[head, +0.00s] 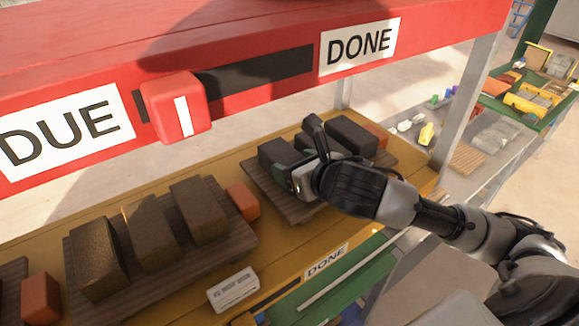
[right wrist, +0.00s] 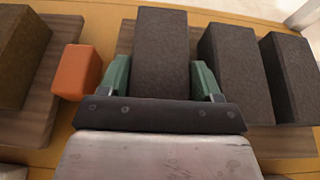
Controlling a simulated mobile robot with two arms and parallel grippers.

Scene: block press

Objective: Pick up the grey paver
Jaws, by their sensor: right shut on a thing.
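Dark grey pavers stand in a row on the right wooden pallet (head: 270,194). My right gripper (head: 297,172) comes in from the right and is shut on the leftmost grey paver (head: 277,151). In the right wrist view, its green finger pads press both sides of that paver (right wrist: 160,50). Two more grey pavers (right wrist: 238,70) (right wrist: 290,75) stand to the right of it there. In the head view the far right paver (head: 352,135) shows clear, and the middle one is partly behind the gripper. I cannot tell whether the held paver still touches the pallet. My left gripper is not seen.
A left pallet (head: 150,282) bears several brown pavers (head: 198,209). An orange block (head: 243,200) sits between the pallets, left of the gripper. A red beam with a slider (head: 177,107) by DUE runs above. A card (head: 233,290) lies in front.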

